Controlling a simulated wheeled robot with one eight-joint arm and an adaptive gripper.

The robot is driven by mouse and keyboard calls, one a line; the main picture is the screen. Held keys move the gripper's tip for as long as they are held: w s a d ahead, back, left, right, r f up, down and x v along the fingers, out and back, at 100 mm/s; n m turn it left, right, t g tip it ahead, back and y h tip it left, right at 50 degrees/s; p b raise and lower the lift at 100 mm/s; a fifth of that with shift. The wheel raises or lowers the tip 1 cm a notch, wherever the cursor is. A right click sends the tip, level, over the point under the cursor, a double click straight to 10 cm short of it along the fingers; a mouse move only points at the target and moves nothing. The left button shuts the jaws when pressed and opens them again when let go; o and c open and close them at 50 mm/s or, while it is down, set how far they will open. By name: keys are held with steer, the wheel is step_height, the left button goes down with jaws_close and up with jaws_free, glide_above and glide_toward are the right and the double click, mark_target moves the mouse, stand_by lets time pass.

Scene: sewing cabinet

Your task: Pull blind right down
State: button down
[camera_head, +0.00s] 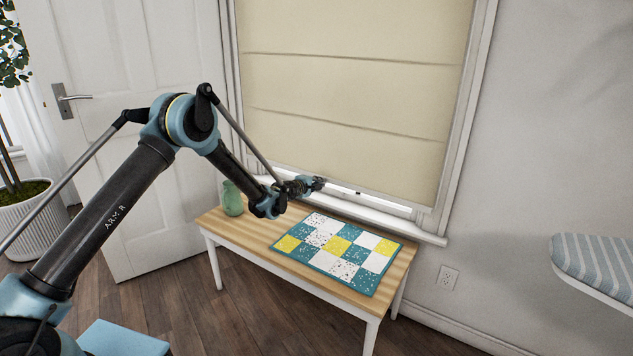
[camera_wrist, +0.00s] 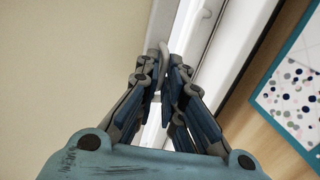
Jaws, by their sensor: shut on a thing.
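The cream blind (camera_head: 340,100) hangs in the window with its lower edge a little above the sill. A thin bright gap shows beneath it. My gripper (camera_head: 318,184) is at the blind's lower edge, left of its middle. In the wrist view the blind (camera_wrist: 70,60) fills the left side. My gripper (camera_wrist: 166,88) has its fingers close together around a small grey curved piece (camera_wrist: 163,48), which looks like the blind's pull. The fingers hide most of it.
A wooden bench (camera_head: 235,238) stands under the window sill (camera_head: 425,232), bearing a patchwork quilt (camera_head: 340,250) and a green vase (camera_head: 232,198). A white door (camera_head: 140,170) and a potted plant (camera_head: 30,220) are at left. A striped ironing board (camera_head: 600,262) juts in at right.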

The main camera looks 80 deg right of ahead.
steer(key=shift+s+a, duration=0.1)
steer(key=shift+s, duration=0.05)
steer(key=c, duration=1.8)
jaws_free()
steer(key=v, duration=1.2)
